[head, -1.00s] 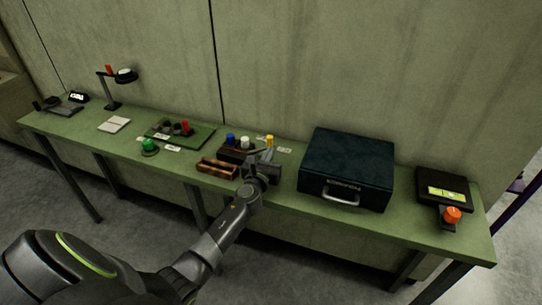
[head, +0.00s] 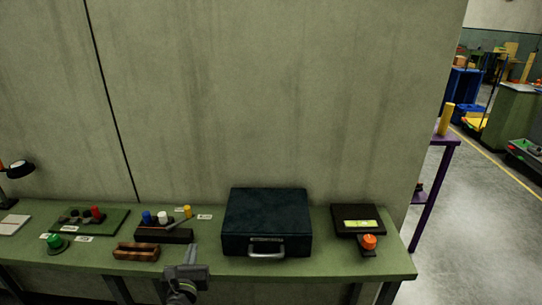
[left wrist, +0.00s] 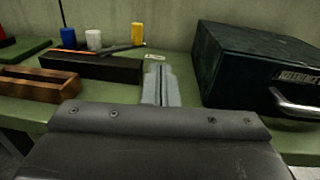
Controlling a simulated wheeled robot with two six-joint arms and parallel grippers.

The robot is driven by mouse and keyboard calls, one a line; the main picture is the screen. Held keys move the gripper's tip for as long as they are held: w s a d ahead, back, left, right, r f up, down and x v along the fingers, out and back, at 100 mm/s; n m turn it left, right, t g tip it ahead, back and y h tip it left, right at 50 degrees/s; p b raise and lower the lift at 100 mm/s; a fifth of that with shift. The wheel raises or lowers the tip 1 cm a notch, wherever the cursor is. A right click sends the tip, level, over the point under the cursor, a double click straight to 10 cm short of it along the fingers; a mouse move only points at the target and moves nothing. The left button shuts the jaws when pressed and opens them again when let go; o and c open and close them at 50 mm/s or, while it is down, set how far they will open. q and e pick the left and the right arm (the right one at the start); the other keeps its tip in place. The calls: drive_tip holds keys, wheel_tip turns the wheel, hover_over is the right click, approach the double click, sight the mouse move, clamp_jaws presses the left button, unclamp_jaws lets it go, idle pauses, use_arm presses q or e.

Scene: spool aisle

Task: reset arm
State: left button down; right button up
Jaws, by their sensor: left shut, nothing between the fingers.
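My left gripper (head: 193,252) shows at the front edge of the green bench (head: 340,267) in the head view, with most of its arm out of frame below. Its fingers point toward the bench and are closed together with nothing between them; they also show in the left wrist view (left wrist: 160,80). My right gripper is not in view.
Behind the gripper is a dark rack (head: 163,236) near blue (head: 147,217), white (head: 163,217) and yellow (head: 187,211) cylinders. A black device (head: 358,213) and an orange knob (head: 369,242) are at the right. A purple table (head: 431,180) stands beyond the bench, with open floor beside it.

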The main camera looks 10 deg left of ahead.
use_arm(q)
drive_tip(key=s+a+f+n+g+y, duration=0.2)
drive_tip(key=s+a+n+g, duration=0.1)
drive_tip(key=s+n, duration=0.55)
drive_tip(key=s+a+f+n+g+y, duration=0.1)
drive_tip(key=s+a+n+g, duration=0.4)
drive_tip(key=n, duration=0.6)
drive_tip(key=s+d+f+n+g+h, duration=0.1)
drive_tip(key=s+d+n+g+h, duration=0.2)
drive_tip(key=s+d+n, duration=0.5)
drive_tip(key=s+d+f+n+g+h, duration=0.1)
drive_tip(key=s+n+g+h, duration=0.15)
drive_tip(key=s+n, duration=0.65)
drive_tip(key=s+a+f+m+g, duration=0.1)
drive_tip(key=s+f+m+g, duration=0.2)
drive_tip(key=f, duration=2.3)
drive_tip(key=s+d+f, duration=0.1)
drive_tip(key=s+f, duration=1.4)
drive_tip(key=shift+s+h, duration=0.25)
drive_tip(key=shift+h, duration=0.2)
